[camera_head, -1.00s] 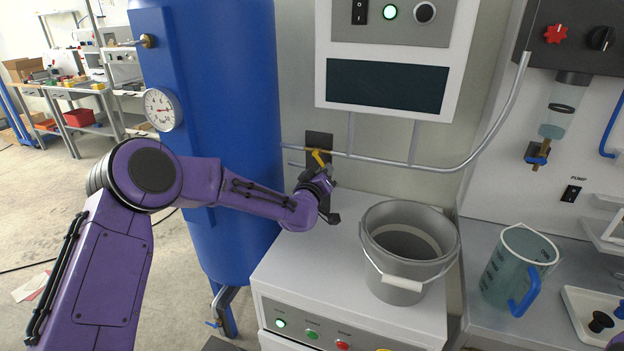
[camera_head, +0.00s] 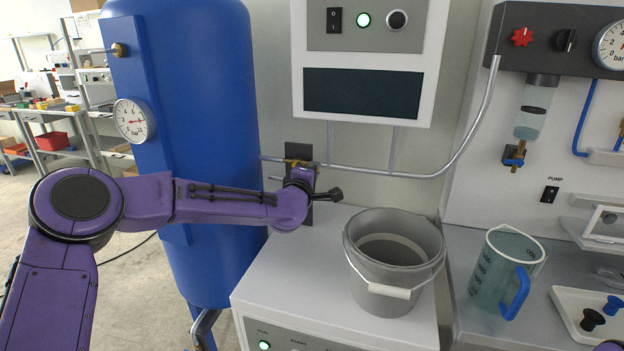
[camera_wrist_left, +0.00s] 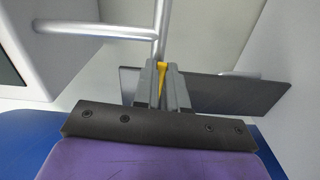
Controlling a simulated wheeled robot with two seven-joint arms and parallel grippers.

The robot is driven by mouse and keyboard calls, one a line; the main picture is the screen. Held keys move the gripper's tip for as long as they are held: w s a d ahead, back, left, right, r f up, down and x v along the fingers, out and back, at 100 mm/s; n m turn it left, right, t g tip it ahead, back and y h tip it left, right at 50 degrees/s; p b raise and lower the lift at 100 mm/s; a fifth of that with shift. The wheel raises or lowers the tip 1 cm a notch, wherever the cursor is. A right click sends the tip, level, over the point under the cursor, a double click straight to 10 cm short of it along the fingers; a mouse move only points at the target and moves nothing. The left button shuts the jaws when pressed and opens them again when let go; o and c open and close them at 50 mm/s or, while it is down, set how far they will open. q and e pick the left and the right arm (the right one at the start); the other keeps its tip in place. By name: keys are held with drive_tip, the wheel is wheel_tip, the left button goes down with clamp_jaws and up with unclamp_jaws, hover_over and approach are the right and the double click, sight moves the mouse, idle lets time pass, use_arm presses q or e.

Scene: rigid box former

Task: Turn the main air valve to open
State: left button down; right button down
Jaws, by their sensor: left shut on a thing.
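The main air valve (camera_head: 297,161) sits on the thin grey pipe in front of a dark plate, just right of the blue tank. In the head view only a small brass-yellow part of it shows above my left gripper (camera_head: 301,169), which hides the rest. In the left wrist view the yellow handle (camera_wrist_left: 161,72) stands between the two grey fingers of my left gripper (camera_wrist_left: 161,88), which are shut on it. The pipe runs behind the fingertips. The exact angle of the handle is hard to tell. My right gripper is out of view.
A grey bucket (camera_head: 356,263) stands on the white cabinet (camera_head: 285,277), right of my left wrist. The blue tank (camera_head: 205,90) with a pressure gauge (camera_head: 131,121) is close behind my forearm. A control panel (camera_head: 366,121) hangs above. A blue-handled jug (camera_head: 487,283) stands farther right.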

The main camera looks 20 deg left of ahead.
use_arm(q)
drive_tip(key=shift+r+n, duration=0.15)
drive_tip(key=shift+n, duration=0.25)
idle(0.3)
drive_tip(key=c, duration=1.2)
unclamp_jaws()
drive_tip(key=shift+r, duration=0.1)
drive_tip(key=shift+s, duration=0.1)
drive_tip(key=s, duration=0.3)
drive_tip(key=s+b, duration=0.1)
drive_tip(key=s, duration=0.3)
drive_tip(key=s+b, duration=0.1)
drive_tip(key=s, duration=0.2)
drive_tip(key=shift+s+d, duration=0.2)
drive_tip(key=shift+d, duration=0.2)
